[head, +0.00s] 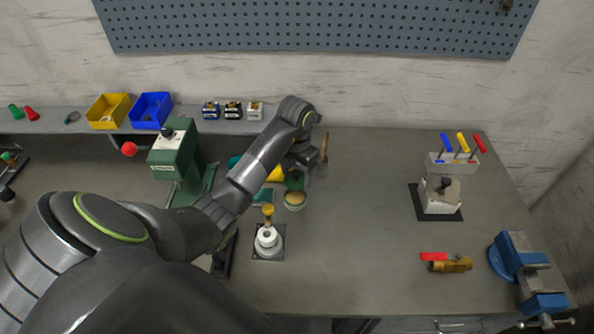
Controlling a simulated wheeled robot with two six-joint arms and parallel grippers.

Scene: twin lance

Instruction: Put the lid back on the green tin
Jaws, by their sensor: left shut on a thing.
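The green tin (294,201) stands on the bench near the middle, a small round tin with a pale top face showing. Just behind and above it in the picture is a dark green piece, which looks like the lid (293,182), partly hidden by my gripper. My left gripper (297,170) reaches over from the left, pointing down, and is shut on the lid. The lid looks apart from the tin's top, though the gap is hard to judge. The fingertips are small and partly hidden. My right gripper is not in view.
A white stand with a yellow-topped piece (267,238) is close, left of the tin. A green press (175,160) and yellow item (275,174) lie left. A brown upright piece (324,147) is by my wrist. The bench (360,220) right of the tin is clear up to the screwdriver rack (440,190).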

